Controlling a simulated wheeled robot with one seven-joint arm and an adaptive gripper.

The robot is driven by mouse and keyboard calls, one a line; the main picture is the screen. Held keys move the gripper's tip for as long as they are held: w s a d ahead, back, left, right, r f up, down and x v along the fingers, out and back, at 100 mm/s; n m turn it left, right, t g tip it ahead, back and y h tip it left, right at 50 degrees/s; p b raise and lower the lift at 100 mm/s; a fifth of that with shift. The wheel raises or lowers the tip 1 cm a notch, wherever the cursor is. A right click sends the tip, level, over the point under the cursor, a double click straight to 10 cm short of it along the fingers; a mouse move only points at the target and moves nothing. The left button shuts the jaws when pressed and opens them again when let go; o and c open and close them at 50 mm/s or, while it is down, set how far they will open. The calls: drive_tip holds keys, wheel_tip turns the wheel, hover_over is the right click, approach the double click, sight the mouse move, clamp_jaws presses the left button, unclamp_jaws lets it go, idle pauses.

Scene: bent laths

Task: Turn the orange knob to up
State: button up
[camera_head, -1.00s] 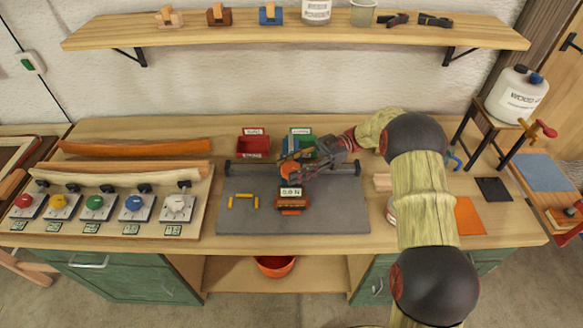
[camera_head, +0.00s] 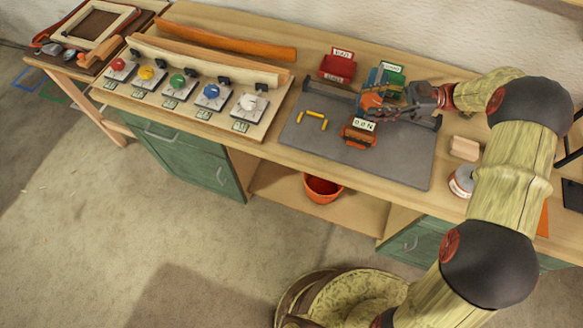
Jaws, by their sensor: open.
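A row of knobs stands on a pale board at the bench's left. The second from the left is a yellow-orange knob (camera_head: 146,72) on a grey plate, between the red knob (camera_head: 118,64) and the green knob (camera_head: 178,81). Its pointing direction is too small to read. My gripper (camera_head: 378,105) is open, well to the right of the knobs, over the back of the grey mat (camera_head: 400,155). An orange rounded piece (camera_head: 369,102) shows at its fingertips; I cannot tell whether they touch it. The fingers are partly hard to make out.
Curved laths (camera_head: 230,38) lie behind the knobs. A red bin (camera_head: 337,66) and a green bin (camera_head: 392,76) stand behind the mat. An orange block with a display (camera_head: 359,132) and yellow pieces (camera_head: 317,114) are on the mat. A tin (camera_head: 461,183) stands at right.

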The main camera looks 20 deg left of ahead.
drive_tip(key=m+t+b, duration=0.1)
drive_tip(key=m+t, duration=0.1)
drive_tip(key=t, duration=0.1)
drive_tip(key=m+t+y+b, duration=0.1)
drive_tip(key=m+t, duration=0.1)
drive_tip(key=t, duration=0.1)
drive_tip(key=shift+y, duration=0.3)
drive_tip(key=m+t+b, duration=0.3)
drive_tip(key=t, duration=0.2)
drive_tip(key=shift+f, duration=0.1)
drive_tip(key=m+t+h+b, duration=0.1)
drive_tip(key=m+t+b, duration=0.1)
drive_tip(key=t, duration=0.1)
drive_tip(key=m+t+h+b, duration=0.1)
drive_tip(key=m+t+b, duration=0.1)
drive_tip(key=t, duration=0.1)
drive_tip(key=shift+h, duration=0.4)
drive_tip(key=m+t+h+b, duration=0.3)
drive_tip(key=t+b, duration=0.1)
drive_tip(key=shift+s+a+m+h, duration=0.1)
drive_tip(key=shift+m+h, duration=0.2)
drive_tip(key=shift+m, duration=0.1)
drive_tip(key=shift+m+t+h+b, duration=0.6)
drive_tip(key=shift+m+t+h, duration=0.55)
drive_tip(key=shift+h, duration=0.45)
drive_tip(key=shift+m+t+h, duration=0.65)
drive_tip(key=shift+m+h, duration=0.4)
drive_tip(key=shift+h, duration=0.35)
